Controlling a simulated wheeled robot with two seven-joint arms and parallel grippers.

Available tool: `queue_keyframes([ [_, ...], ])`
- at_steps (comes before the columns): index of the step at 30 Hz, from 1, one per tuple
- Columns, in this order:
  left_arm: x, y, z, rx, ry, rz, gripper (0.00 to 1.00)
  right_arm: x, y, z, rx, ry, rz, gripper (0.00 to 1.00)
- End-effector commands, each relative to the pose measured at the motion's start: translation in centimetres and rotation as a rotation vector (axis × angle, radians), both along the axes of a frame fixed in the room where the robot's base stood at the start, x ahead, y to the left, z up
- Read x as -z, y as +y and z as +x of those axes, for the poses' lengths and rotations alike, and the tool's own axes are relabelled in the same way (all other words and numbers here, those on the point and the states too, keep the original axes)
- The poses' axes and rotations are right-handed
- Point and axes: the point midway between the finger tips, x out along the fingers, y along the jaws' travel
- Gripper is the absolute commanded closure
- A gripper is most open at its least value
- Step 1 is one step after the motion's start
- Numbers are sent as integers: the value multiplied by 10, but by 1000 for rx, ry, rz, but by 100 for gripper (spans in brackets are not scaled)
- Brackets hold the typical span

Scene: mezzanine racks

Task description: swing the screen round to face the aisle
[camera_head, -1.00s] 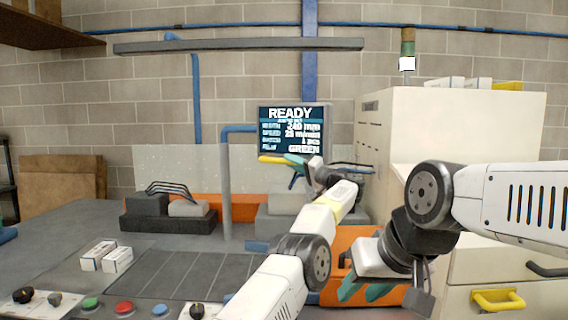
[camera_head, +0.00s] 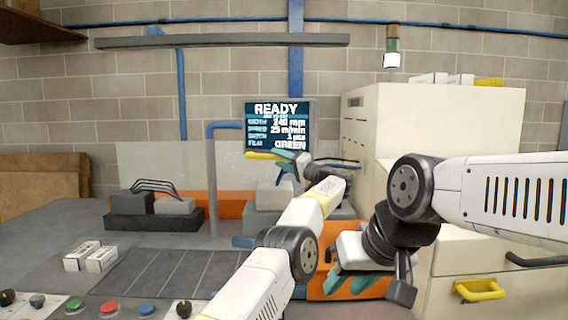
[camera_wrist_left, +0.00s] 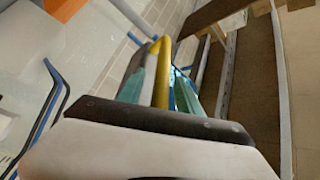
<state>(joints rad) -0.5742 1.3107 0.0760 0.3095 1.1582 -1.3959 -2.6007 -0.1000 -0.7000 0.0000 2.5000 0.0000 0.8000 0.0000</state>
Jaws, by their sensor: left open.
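The screen (camera_head: 278,124) shows READY and faces me, on a blue bent arm above the bench. A yellow bar (camera_head: 260,155) sticks out along its lower edge. My left gripper (camera_head: 284,160) is just below the screen at the bar's right part. In the left wrist view the yellow bar (camera_wrist_left: 162,75) runs between its two teal fingers, which stand apart on either side; I cannot tell if either touches it. My right gripper (camera_head: 352,283) hangs at lower right, its teal fingers apart and empty, away from the screen.
A cream cabinet (camera_head: 440,120) with a yellow drawer handle (camera_head: 479,290) stands at the right. Small white boxes (camera_head: 90,257) and several buttons (camera_head: 109,308) are at the front left.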

Motion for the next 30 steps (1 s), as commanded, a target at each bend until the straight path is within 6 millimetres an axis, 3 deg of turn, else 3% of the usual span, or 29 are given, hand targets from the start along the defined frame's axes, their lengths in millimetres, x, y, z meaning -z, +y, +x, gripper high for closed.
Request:
queue_keyframes([
  [15, 13, -48, -46, 3, -1, 1, 59, 0, 0, 0, 0, 0, 0, 64],
  [30, 14, -51, -50, 2, -3, 0, 59, 0, 0, 0, 0, 0, 0, 64],
])
